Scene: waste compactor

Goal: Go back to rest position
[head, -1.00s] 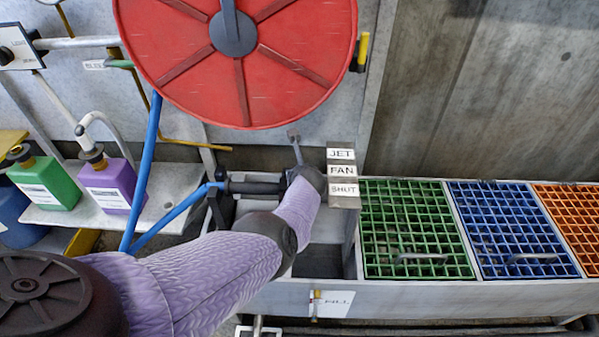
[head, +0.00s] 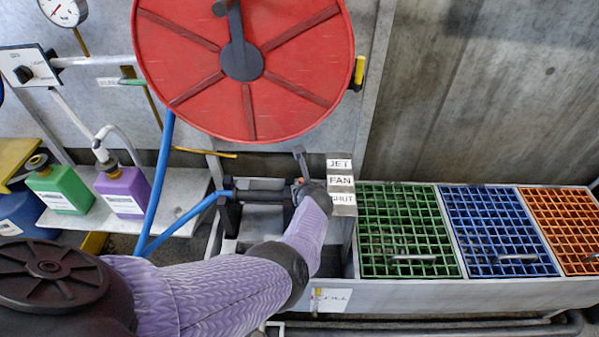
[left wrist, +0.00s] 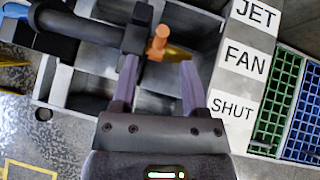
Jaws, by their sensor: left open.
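My left arm comes in from the lower left in the head view, and its gripper end is mostly hidden behind my own wrist near the JET/FAN/SHUT label plate (head: 340,181). In the left wrist view my left gripper (left wrist: 158,78) is open, its two fingers apart. An orange-tipped lever (left wrist: 158,43) on the black nozzle body (left wrist: 75,28) lies beyond and between the fingertips. I cannot tell whether a finger touches it. The label plate (left wrist: 240,65) stands right of the fingers. My right gripper is in neither view.
A red hose reel (head: 243,65) hangs above the arm, with a blue hose (head: 160,175) running down to the nozzle. Green (head: 67,188) and purple (head: 123,192) bottles stand on a shelf at left. Green (head: 405,230), blue (head: 497,230) and orange (head: 563,225) grates lie at right.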

